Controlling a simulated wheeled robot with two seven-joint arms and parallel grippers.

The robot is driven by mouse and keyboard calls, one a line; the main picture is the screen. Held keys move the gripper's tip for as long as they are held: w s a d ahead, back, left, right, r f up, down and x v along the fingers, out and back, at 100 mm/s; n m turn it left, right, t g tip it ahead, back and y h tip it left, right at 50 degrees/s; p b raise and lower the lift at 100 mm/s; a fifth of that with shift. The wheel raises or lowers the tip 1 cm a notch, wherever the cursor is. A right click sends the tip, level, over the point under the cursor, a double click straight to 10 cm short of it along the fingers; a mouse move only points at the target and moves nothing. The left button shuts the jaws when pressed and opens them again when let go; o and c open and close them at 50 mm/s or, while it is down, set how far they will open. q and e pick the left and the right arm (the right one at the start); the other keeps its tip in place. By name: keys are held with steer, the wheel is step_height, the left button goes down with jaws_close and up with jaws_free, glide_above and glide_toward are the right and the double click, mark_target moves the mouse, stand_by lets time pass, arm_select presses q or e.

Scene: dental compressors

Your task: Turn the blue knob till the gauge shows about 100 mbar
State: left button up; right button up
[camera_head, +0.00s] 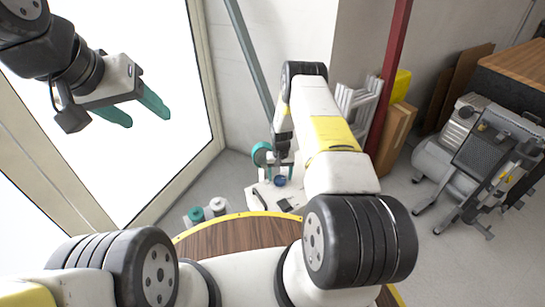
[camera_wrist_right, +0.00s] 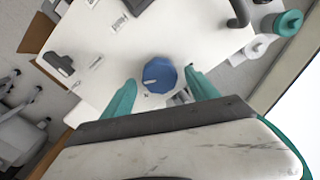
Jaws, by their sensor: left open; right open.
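The blue knob (camera_wrist_right: 160,75) sits on a white panel (camera_wrist_right: 205,45) and has a pale pointer mark on it. In the head view the knob (camera_head: 280,181) is small, just below my right gripper (camera_head: 279,170). In the right wrist view my right gripper (camera_wrist_right: 160,88) is open, with one teal finger on each side of the knob. I cannot tell whether the fingers touch it. My left gripper (camera_head: 140,107) is open and empty, raised at the upper left in front of the bright window. I cannot make out a gauge reading in either view.
Teal- and white-topped containers (camera_head: 217,206) stand left of the panel. A grey compressor (camera_head: 435,160) stands on the floor at the right. Cardboard boxes (camera_head: 394,137) lean near the red post.

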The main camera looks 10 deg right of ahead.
steer(key=shift+f, duration=0.65)
steer(key=c, duration=1.4)
